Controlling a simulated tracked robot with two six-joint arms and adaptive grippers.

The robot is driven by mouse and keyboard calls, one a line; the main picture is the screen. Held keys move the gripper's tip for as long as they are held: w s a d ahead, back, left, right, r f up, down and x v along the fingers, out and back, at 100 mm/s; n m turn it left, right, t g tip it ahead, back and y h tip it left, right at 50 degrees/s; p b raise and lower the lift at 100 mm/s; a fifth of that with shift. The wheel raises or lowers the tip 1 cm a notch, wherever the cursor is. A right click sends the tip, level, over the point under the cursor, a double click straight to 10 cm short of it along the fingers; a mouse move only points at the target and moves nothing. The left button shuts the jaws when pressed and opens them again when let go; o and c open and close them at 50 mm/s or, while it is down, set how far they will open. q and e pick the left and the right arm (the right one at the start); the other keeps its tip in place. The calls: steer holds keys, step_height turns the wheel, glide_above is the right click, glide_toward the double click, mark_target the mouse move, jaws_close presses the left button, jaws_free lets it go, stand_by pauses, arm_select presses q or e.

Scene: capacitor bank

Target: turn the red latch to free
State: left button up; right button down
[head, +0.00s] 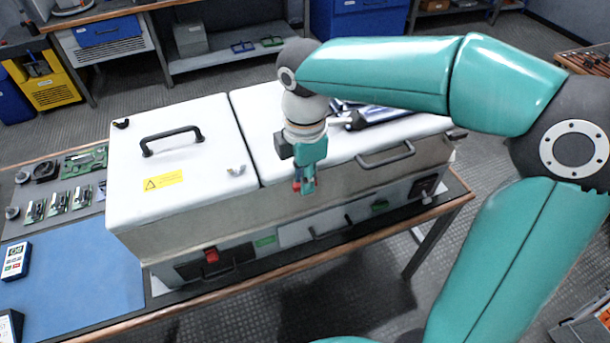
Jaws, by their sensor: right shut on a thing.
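A long white cabinet with two lids (180,190) stands on the bench. The red latch (296,186) shows as a small red piece at the upper front edge of the right-hand lid's section. My right gripper (304,184) reaches down from above and is shut on the red latch, hiding most of it. How far the latch is turned cannot be seen. My left gripper is not in view.
A black handle (171,140) stands up from the left lid, and another handle (385,155) is right of my gripper. A red part (211,254) sits low on the cabinet front. A blue mat (80,285) and small boards lie at left.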

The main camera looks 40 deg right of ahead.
steer(key=c, duration=1.2)
jaws_free()
steer(key=shift+r, duration=0.15)
steer(key=shift+r, duration=3.85)
